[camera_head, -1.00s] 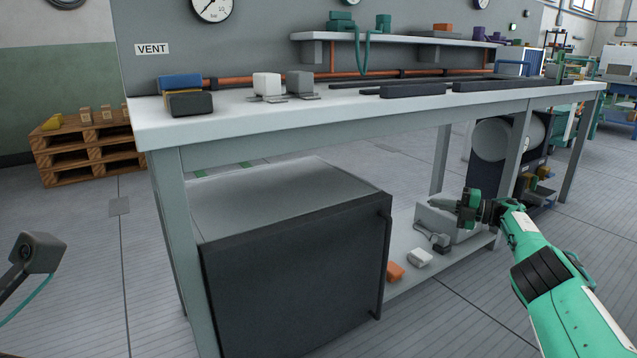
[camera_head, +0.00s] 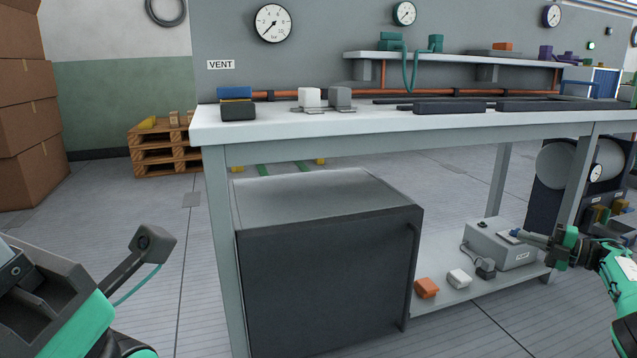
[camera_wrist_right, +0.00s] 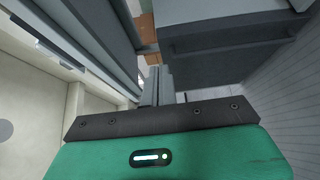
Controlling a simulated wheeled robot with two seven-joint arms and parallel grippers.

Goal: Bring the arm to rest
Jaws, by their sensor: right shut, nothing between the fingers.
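My right gripper (camera_head: 517,235) comes in from the right edge on a green arm. It shows in front of the grey box on the bench's lower shelf, and I cannot tell the distance between them. Its fingers are together and hold nothing. In the right wrist view the narrow grey fingers (camera_wrist_right: 160,86) are close together beyond the green gripper body. Part of my left arm, green and grey with a small camera on a bracket, shows at the lower left. The left fingers are not visible.
A white-topped workbench (camera_head: 300,124) stands ahead, with a dark cabinet (camera_head: 325,290) beneath. The lower shelf holds the grey box (camera_head: 508,252), an orange block (camera_head: 427,288) and a white block (camera_head: 459,278). Cardboard boxes (camera_head: 28,120) stand far left.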

